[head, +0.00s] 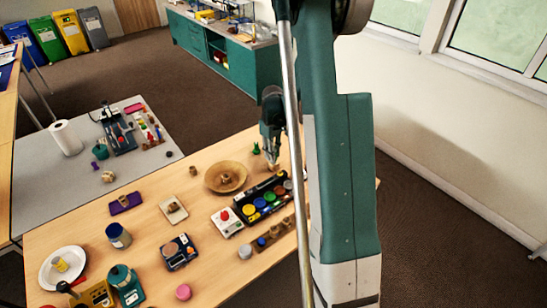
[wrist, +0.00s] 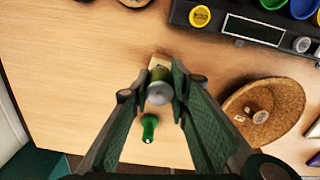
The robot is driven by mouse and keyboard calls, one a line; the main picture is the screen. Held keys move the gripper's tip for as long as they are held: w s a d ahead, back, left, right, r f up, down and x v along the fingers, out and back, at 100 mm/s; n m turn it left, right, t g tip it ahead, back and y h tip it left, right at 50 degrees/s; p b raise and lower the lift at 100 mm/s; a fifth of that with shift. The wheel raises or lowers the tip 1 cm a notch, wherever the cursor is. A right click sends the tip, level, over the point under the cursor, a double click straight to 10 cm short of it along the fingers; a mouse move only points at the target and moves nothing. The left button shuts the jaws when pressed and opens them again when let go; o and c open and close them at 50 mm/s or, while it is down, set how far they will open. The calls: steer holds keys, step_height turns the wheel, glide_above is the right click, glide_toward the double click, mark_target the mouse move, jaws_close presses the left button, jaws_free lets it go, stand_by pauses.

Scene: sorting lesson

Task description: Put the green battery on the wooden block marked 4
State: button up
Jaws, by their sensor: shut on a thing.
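My gripper (wrist: 160,84) is shut on a green battery (wrist: 160,74), whose silver end faces the wrist camera. A pale wooden block (wrist: 159,61) shows just past the battery in the wrist view, partly hidden by it. I cannot read a mark on this block, nor tell whether the battery touches it. In the head view my gripper (head: 272,163) is low over the table's far right part, right of the round cork-brown bowl (head: 213,187). The battery is too small to make out there.
A small bright green piece (wrist: 149,127) stands close to my gripper. The brown bowl (wrist: 233,104) holds small wooden pieces. A black tray (wrist: 180,12) with coloured round pots lies on the other side. Bare tabletop (wrist: 70,70) spreads left in the wrist view.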

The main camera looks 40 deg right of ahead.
steer(key=shift+f, duration=0.65)
steer(key=shift+f, duration=0.15)
steer(key=o, duration=1)
steer(key=shift+c, duration=0.2)
step_height(320, 180, up, 12)
steer(key=shift+a+r+p, duration=0.1)
steer(key=shift+r+p, duration=0.05)
steer(key=shift+p, duration=0.75)
steer(key=shift+r, duration=0.1)
